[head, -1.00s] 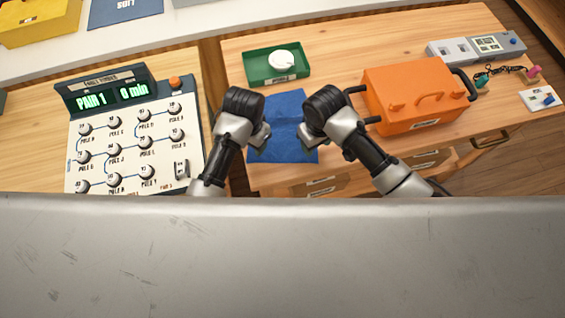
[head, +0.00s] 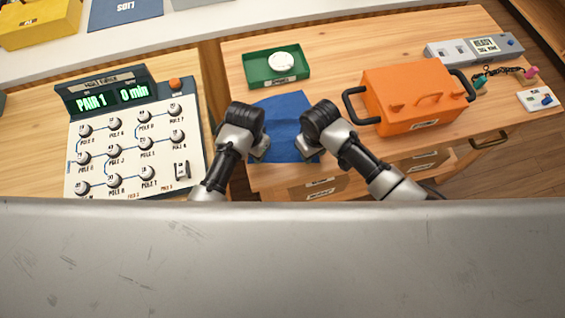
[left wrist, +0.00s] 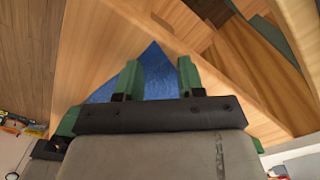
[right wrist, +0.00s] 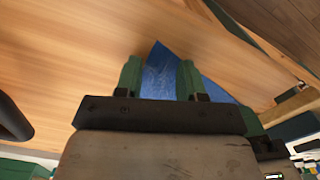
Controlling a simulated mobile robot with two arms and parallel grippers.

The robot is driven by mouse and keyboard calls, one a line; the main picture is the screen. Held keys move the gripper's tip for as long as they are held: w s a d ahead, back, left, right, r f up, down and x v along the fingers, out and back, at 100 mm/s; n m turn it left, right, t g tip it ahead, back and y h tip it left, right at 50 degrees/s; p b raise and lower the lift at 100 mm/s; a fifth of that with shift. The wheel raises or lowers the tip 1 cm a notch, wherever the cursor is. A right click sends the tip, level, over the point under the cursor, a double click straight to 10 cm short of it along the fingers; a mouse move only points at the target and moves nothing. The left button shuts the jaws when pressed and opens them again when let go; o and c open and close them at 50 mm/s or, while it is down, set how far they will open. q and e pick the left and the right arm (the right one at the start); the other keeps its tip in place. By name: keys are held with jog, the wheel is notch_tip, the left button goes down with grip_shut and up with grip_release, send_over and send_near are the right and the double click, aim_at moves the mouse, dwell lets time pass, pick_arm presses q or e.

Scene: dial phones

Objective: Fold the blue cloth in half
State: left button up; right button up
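The blue cloth (head: 286,120) lies on the wooden bench top at its front edge, and looks flat and unfolded in the head view. My left gripper (head: 259,153) is at its front left corner and my right gripper (head: 308,152) at its front right corner. In the left wrist view, a pointed corner of the cloth (left wrist: 154,72) shows between the open fingers (left wrist: 158,66). In the right wrist view, another corner (right wrist: 160,72) shows between the open fingers (right wrist: 158,68). Whether the fingertips touch the cloth is unclear. My grippers hide parts of its front edge.
A green tray (head: 262,80) with a white round object (head: 284,62) stands behind the cloth. An orange case (head: 412,95) with black side handles stands close to its right. A dial panel (head: 128,150) is to the left. Drawers (head: 318,187) are below the front edge.

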pick_arm(q)
grip_shut()
pick_arm(e)
jog(key=shift+s+f, duration=0.1)
grip_shut()
pick_arm(q)
jog(key=shift+r, duration=0.1)
